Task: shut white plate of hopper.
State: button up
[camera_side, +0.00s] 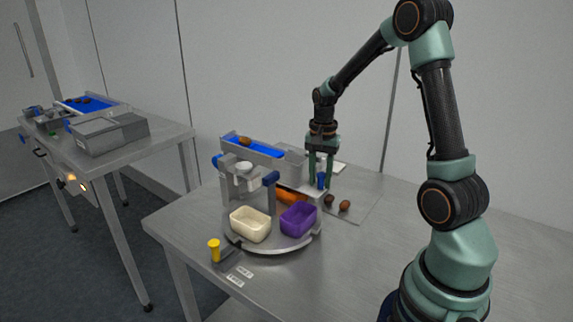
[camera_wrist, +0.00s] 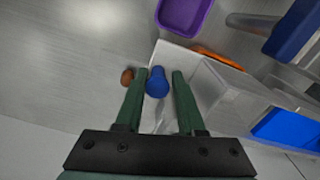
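The hopper is a grey, box-like part (camera_side: 291,161) at the back right of the grading machine; in the wrist view it is a pale box (camera_wrist: 222,88). A white plate (camera_wrist: 174,55) lies beside the hopper in the wrist view, partly hidden by my gripper. A blue knob (camera_wrist: 157,82) stands at the plate; it also shows in the side view (camera_side: 321,180). My gripper (camera_side: 320,182) points down with one finger on each side of the knob. The fingers (camera_wrist: 160,74) look apart, with a narrow gap at the right finger.
A cream tray (camera_side: 250,225) and a purple tray (camera_side: 298,219) sit on the round base. An orange part (camera_side: 291,198) lies behind them. Brown dates (camera_side: 344,205) lie right of the machine. A yellow-topped handle (camera_side: 214,250) stands in front. The table's right side is clear.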

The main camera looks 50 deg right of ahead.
jog(key=shift+o, duration=0.8)
jog(key=shift+w, duration=0.15)
notch_tip(320, 180, up, 12)
jog(key=shift+r, duration=0.1)
jog(key=s+a+r+n+t, duration=0.1)
jog(key=s+a+n+t, duration=0.1)
jog(key=a+n, duration=0.5)
jog(key=s+a+r+n+t, duration=0.1)
jog(key=s+a+n+t, duration=0.2)
jog(key=a+n, duration=0.5)
jog(key=s+a, duration=0.1)
jog(key=a, duration=0.3)
jog(key=shift+s+a+r+t, duration=0.15)
jog(key=shift+s+a+t, duration=0.15)
jog(key=shift+s+a, duration=0.05)
